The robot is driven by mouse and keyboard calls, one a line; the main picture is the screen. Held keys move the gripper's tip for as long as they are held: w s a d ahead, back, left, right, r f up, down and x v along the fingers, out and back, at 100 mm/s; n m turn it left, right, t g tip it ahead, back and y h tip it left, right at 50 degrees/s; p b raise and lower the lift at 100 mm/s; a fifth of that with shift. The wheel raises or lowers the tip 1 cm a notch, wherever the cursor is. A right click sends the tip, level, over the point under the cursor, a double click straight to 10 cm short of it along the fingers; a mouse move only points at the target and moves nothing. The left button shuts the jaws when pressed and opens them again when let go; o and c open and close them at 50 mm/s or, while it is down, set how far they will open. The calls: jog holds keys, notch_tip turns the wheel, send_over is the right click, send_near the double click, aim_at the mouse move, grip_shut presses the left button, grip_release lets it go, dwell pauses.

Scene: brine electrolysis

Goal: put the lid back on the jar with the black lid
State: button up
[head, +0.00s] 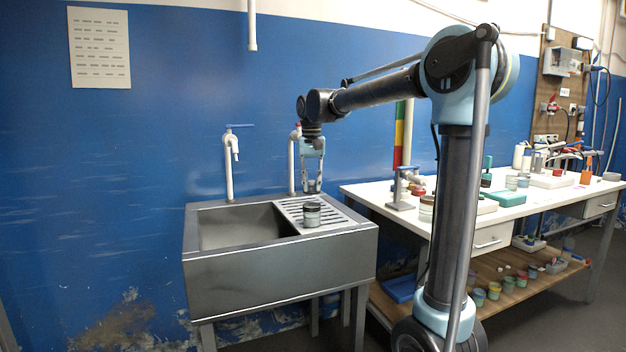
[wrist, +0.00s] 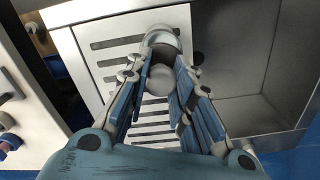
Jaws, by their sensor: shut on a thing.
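The jar (head: 312,219) has a pale grey body and stands upright on the slatted drainboard at the right of the sink. Its black lid (head: 312,206) shows as a dark band at the jar's top. My gripper (head: 312,190) points straight down over the jar. In the wrist view, the fingertips of my gripper (wrist: 164,62) close around the dark lid, with the jar (wrist: 160,31) just beyond. The fingers partly hide the lid, and I cannot tell whether it sits flat on the rim. A pale round shape (wrist: 157,80) shows between the fingers; I cannot tell what it is.
The steel sink (head: 250,283) has an open basin to the left of the jar. White taps (head: 231,165) stand behind it against the blue wall. A white workbench (head: 540,197) with several jars and tools stands to the right, with more jars on its lower shelf.

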aim_at(312, 190)
jog(key=shift+f, duration=1.95)
jog(key=shift+s+f, duration=0.1)
jog(key=shift+f, duration=0.05)
dwell(1.0)
jog(key=o, duration=1)
jog(key=shift+c, duration=0.2)
jog(key=o, duration=0.5)
jog(key=shift+r, duration=3.55)
